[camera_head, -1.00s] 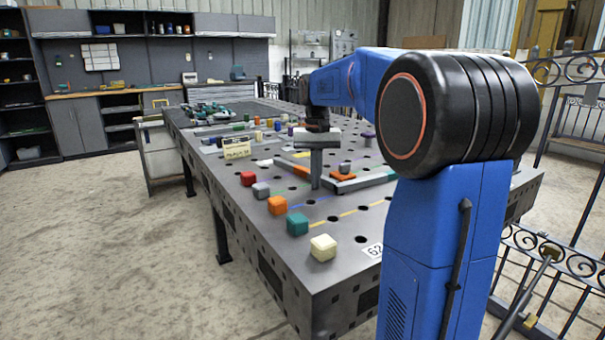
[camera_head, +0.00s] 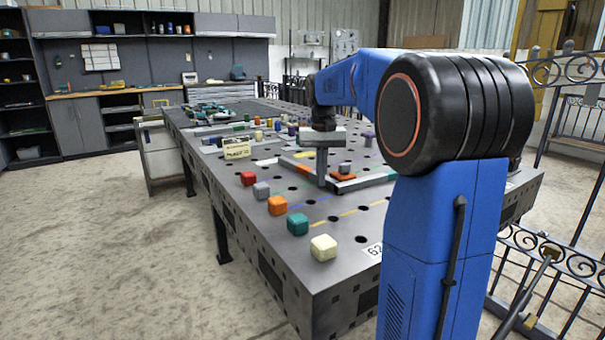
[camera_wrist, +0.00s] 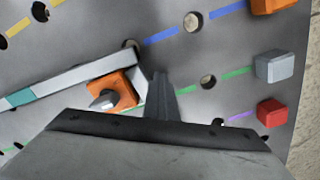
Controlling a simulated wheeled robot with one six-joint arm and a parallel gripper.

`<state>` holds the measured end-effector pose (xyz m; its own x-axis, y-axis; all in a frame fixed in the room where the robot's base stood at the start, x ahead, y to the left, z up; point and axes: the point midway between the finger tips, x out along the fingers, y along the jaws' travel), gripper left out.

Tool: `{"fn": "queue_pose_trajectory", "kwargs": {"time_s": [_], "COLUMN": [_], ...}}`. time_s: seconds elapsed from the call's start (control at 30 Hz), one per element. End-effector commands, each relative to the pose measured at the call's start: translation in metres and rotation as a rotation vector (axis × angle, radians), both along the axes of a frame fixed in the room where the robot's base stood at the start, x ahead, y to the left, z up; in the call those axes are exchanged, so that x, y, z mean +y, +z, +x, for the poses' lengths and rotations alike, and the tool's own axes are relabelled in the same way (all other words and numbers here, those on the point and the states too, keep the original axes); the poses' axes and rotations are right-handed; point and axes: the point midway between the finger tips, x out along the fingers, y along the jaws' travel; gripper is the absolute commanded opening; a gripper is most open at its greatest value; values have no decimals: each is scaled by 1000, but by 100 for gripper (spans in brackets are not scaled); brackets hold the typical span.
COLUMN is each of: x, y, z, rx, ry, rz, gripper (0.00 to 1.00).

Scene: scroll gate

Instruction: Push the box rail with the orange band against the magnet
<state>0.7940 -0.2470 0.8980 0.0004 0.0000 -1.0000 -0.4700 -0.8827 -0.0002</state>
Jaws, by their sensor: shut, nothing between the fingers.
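My gripper (camera_head: 321,184) is shut and points down, its fingertips low over the table. In the wrist view its fingers (camera_wrist: 159,92) stand just right of an orange piece with a grey knob (camera_wrist: 111,94), apparently the magnet; it also shows in the head view (camera_head: 343,173). A grey rail with a teal band (camera_wrist: 58,82) lies close along this piece, its end near the fingers. In the head view another grey rail (camera_head: 291,163) lies left of and behind my gripper. Its orange band is partly hidden by my gripper, and its contact with the magnet cannot be told.
A row of cubes, red (camera_head: 248,178), grey (camera_head: 261,190), orange (camera_head: 278,205), teal (camera_head: 297,223) and cream (camera_head: 323,247), lines the table's left edge. A yellow label block (camera_head: 237,150) and several small blocks stand farther back. The near table top is mostly clear.

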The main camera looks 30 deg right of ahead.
Motion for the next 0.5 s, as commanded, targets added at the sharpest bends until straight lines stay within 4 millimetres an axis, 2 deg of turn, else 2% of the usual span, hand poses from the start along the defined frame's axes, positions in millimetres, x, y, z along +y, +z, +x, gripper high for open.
{"fn": "queue_pose_trajectory", "kwargs": {"time_s": [0.27, 0.5], "x": [2, 12], "y": [0, 0], "z": [-1, -1], "rx": [1, 1], "ry": [0, 2], "rz": [0, 0], "gripper": [0, 0]}}
